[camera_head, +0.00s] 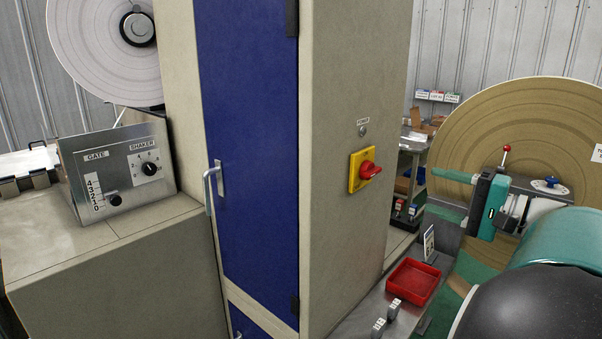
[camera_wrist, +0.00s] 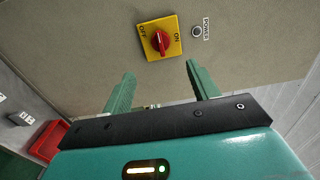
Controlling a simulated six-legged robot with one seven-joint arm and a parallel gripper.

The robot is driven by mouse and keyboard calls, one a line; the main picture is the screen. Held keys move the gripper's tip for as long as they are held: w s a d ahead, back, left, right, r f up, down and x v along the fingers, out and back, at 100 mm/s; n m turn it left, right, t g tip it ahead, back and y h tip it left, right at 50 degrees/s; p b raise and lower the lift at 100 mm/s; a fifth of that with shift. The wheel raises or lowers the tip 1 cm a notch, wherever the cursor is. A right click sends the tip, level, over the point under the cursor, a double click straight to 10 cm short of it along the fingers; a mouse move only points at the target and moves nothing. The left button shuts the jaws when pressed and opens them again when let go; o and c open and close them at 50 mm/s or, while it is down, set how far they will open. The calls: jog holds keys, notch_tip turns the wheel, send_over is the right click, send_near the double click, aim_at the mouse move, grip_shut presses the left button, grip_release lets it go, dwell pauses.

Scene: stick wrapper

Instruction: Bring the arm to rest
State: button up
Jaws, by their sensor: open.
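My gripper (camera_head: 437,174) is at the right of the head view, with its green fingers pointing left toward the cabinet side. In the wrist view the two fingers of my gripper (camera_wrist: 157,68) stand wide apart with nothing between them. Beyond the fingertips is a red rotary knob (camera_wrist: 161,41) on a yellow plate marked OFF and ON. The fingers are clear of the knob. The same red knob (camera_head: 369,170) shows on the beige cabinet side in the head view, left of my gripper. One finger is mostly hidden there.
The tall cabinet (camera_head: 345,70) with a blue door (camera_head: 248,130) fills the middle. A red tray (camera_head: 411,284) sits on the metal bench below. A large brown roll (camera_head: 530,115) stands behind my gripper. A control box (camera_head: 118,172) is at the left.

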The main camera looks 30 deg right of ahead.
jog(key=w+a+f+n+g+y, duration=0.15)
jog(key=a+f+g, duration=0.25)
jog(key=a, duration=0.7)
jog(key=w+a+f+n+g, duration=0.3)
jog(key=a+f+g, duration=0.15)
jog(key=a, duration=0.55)
jog(key=s+a+f+n+g+h, duration=0.1)
jog(key=s+a+f+n+h, duration=0.3)
jog(key=a, duration=0.3)
jog(key=s+a+f+n+g+h, duration=0.2)
jog(key=s+a+f+n+h, duration=0.1)
jog(key=a+f+n, duration=0.2)
jog(key=shift+s+a+f+h, duration=0.4)
jog(key=shift+a+f, duration=0.4)
jog(key=shift+a, duration=0.4)
jog(key=shift+n, duration=0.25)
